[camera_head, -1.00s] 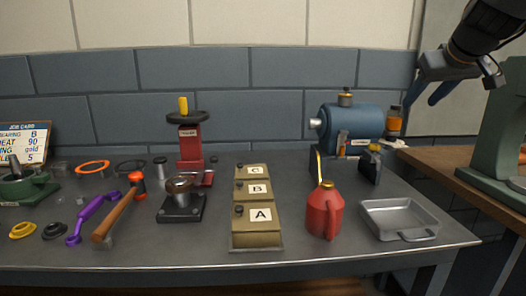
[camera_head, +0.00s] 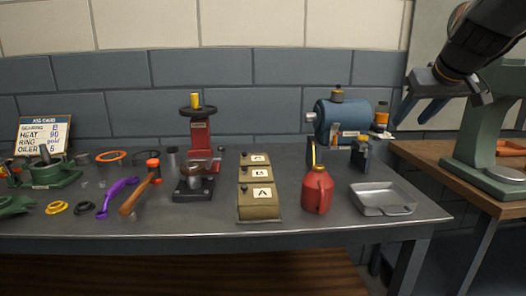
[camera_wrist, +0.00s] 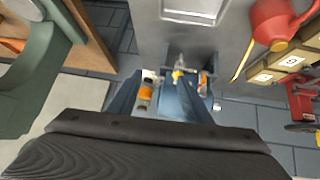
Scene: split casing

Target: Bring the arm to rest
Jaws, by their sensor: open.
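My gripper (camera_head: 412,116) is at the upper right in the head view, raised in front of the back wall with its two blue fingers apart and nothing between them. It is to the right of the blue casing (camera_head: 338,120) and well above the bench. In the wrist view my gripper (camera_wrist: 163,100) looks down with its fingers spread. The blue casing (camera_wrist: 180,103) and an orange jar (camera_wrist: 146,92) show beyond and between them, lower down and apart from the fingers.
The metal bench (camera_head: 330,222) holds a red oil can (camera_head: 318,190), a grey tray (camera_head: 382,199), lettered boxes (camera_head: 259,205), a red press (camera_head: 200,138), a hammer (camera_head: 140,190) and a purple wrench (camera_head: 116,197). A green machine (camera_head: 497,125) stands on a wooden bench (camera_head: 440,160) at right.

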